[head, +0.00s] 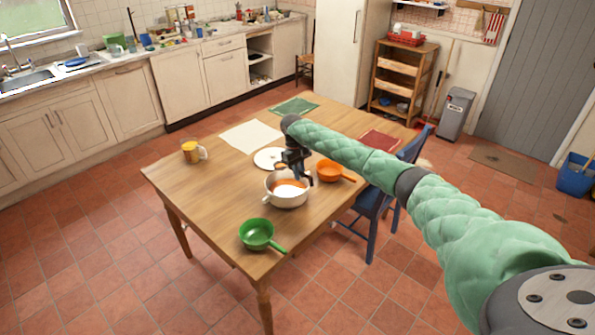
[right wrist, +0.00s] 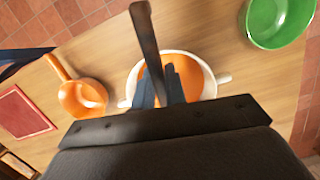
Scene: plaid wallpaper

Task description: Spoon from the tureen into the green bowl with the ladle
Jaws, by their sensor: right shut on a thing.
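The tureen (head: 287,201) is a white pot with orange contents on the wooden table; it also shows in the right wrist view (right wrist: 213,78). The green bowl (head: 256,233), with a side handle, stands in front of it near the table's near corner, and shows at the upper right of the right wrist view (right wrist: 277,22). My right gripper (head: 294,176) is over the tureen, shut on the ladle. The ladle's dark handle (right wrist: 148,42) sticks out past the fingers in the right wrist view. The ladle's scoop is hidden. My left gripper is out of view.
An orange bowl (head: 329,172) with a handle stands right of the tureen. A white plate (head: 266,159) lies behind it. A yellow-filled mug (head: 190,151) is at the left. A blue chair (head: 378,205) stands at the table's right side. The table's left front is clear.

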